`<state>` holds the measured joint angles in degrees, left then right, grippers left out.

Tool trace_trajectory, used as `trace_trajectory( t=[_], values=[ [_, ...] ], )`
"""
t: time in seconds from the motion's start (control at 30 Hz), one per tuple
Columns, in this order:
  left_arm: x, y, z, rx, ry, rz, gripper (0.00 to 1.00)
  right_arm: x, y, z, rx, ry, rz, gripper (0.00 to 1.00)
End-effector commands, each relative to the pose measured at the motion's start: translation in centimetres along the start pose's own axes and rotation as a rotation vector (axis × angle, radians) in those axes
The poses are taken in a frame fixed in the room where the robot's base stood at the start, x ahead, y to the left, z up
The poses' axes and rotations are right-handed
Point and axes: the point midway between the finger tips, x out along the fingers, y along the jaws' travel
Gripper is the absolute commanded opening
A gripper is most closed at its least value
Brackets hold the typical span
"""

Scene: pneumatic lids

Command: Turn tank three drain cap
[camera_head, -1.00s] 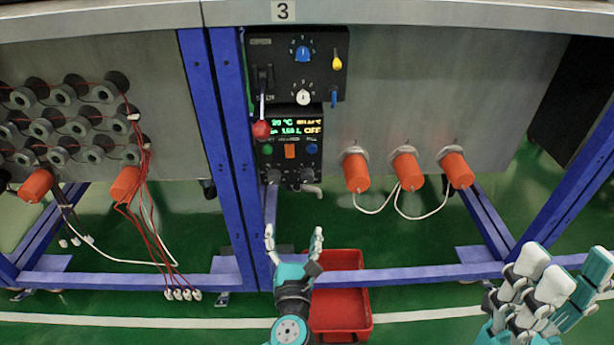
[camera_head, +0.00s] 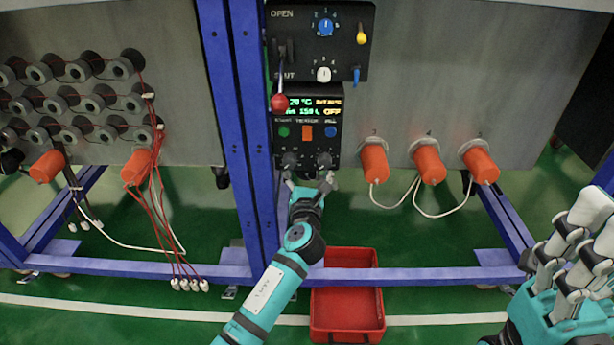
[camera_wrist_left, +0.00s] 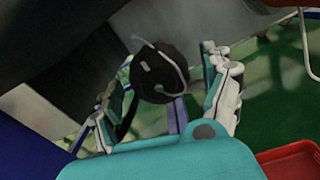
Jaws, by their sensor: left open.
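My left gripper (camera_head: 310,183) is open just below the control panel (camera_head: 306,150), its fingers pointing up. In the left wrist view, a round black cap (camera_wrist_left: 158,72) with a pale curved piece across it sits between the open fingers of the left gripper (camera_wrist_left: 168,98). I cannot tell whether the fingers touch it. In the head view the cap is hidden or too small to make out at the gripper. My right gripper (camera_head: 580,240) is at the lower right, away from the panel; its fingers overlap, so I cannot tell its opening.
Blue frame posts (camera_head: 238,110) stand left of the panel, and a blue rail (camera_head: 420,274) runs low across. A red bin (camera_head: 347,300) is on the green floor. Orange plugs (camera_head: 428,165) with white cables project at the right. A red-knobbed lever (camera_head: 280,102) hangs above the gripper.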

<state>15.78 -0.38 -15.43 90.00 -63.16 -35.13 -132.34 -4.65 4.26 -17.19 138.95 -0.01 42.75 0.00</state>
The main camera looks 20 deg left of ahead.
Motion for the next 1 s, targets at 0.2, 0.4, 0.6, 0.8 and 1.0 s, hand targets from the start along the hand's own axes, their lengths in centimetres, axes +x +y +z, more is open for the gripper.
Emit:
trace_trajectory(
  t=[0.2,0.4,0.6,0.8,1.0],
  values=[
    [0.36,0.03,0.06,-0.001,0.000,0.000,0.82,0.10,-0.01,-0.01,0.000,0.004,-0.002,0.40],
    [0.33,0.03,0.04,-0.001,0.000,0.001,0.70,0.10,-0.02,0.00,0.000,0.004,-0.002,0.40],
    [0.32,0.03,0.03,0.000,0.000,0.000,0.44,0.08,-0.02,0.01,0.000,0.003,-0.001,0.40],
    [0.31,0.03,0.02,-0.001,0.000,0.000,0.25,0.08,-0.02,0.01,0.000,0.003,-0.001,0.40],
    [0.29,0.02,0.03,-0.023,0.001,0.000,0.25,0.21,-0.01,-0.02,0.000,0.004,-0.001,0.40]
  ],
)
